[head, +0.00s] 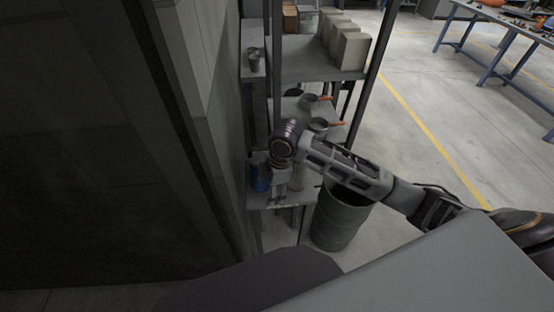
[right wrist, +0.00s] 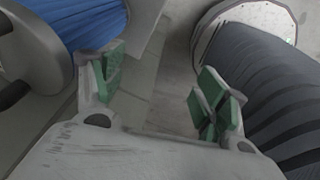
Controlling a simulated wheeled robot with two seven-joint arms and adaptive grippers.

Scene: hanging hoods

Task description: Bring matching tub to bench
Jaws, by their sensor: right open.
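A blue tub (head: 260,180) stands on the lower shelf (head: 303,196) of a grey rack in the head view, partly hidden by my right arm. My right gripper (head: 276,197) is over that shelf, just right of the blue tub. In the right wrist view my right gripper (right wrist: 160,95) is open, with green pads and nothing between them. A blue ribbed body with a grey end (right wrist: 85,25) lies beyond the left finger. A dark ribbed cylinder with a pale speckled end (right wrist: 270,75) is beyond the right finger. I cannot tell whether either touches a finger. My left gripper is not in view.
Pans with orange handles (head: 318,125) sit on the shelf behind my right arm. Pale boxes (head: 350,50) stand on the upper shelf. A dark barrel (head: 340,220) is below the arm. A wall (head: 205,90) closes the left; a bench (head: 505,35) stands far right across open floor.

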